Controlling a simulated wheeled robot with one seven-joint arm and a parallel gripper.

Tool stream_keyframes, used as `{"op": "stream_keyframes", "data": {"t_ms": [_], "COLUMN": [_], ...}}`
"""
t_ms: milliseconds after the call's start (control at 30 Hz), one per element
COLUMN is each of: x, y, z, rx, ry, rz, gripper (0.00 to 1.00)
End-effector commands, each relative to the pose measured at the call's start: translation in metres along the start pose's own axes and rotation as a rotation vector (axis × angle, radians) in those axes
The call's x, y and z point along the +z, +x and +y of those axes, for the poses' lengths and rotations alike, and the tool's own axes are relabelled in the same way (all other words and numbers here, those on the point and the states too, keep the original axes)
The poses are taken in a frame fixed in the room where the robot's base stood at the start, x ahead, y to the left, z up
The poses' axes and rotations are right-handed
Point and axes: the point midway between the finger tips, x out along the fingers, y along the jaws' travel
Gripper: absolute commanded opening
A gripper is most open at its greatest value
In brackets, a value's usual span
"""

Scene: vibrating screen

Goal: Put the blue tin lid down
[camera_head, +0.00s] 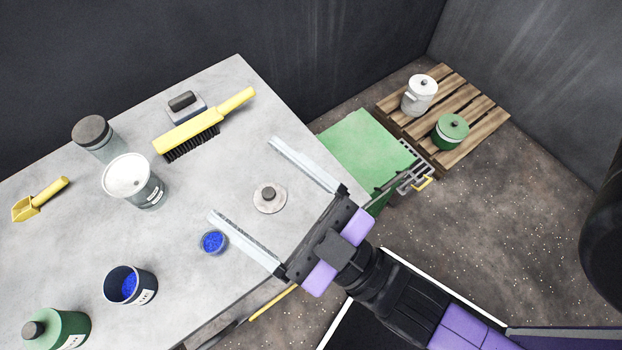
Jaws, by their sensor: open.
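A round pale grey lid with a dark knob (269,198) lies flat on the grey table, knob up; I take it to be the blue tin lid. My gripper (242,179) is open, its two long fingers spread wide on either side of the lid, with neither seen touching it. How high the fingers are above the table is hard to tell. The open dark blue tin (146,291) stands at the lower left of the table with blue material inside and a white label.
A small dish of blue material (213,242) sits close to the lower finger. A pallet (484,115) holds two pots.

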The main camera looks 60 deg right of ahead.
Motion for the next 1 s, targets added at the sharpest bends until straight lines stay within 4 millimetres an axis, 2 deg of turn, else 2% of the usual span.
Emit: {"op": "stream_keyframes", "data": {"t_ms": [33, 100, 200, 300, 400, 533, 1000], "x": [0.020, 0.045, 0.071, 0.088, 0.096, 0.100, 0.100], "y": [-0.024, -0.056, -0.098, -0.132, -0.154, -0.165, -0.165], "z": [0.004, 0.011, 0.023, 0.034, 0.042, 0.046, 0.046], "rx": [-0.017, -0.032, -0.046, -0.054, -0.057, -0.057, -0.056], "ry": [0.045, 0.102, 0.167, 0.209, 0.233, 0.246, 0.246], "rz": [-0.108, -0.244, -0.412, -0.540, -0.619, -0.660, -0.659], "gripper": [0.88, 0.88, 0.88, 0.88, 0.88, 0.88, 0.88]}}
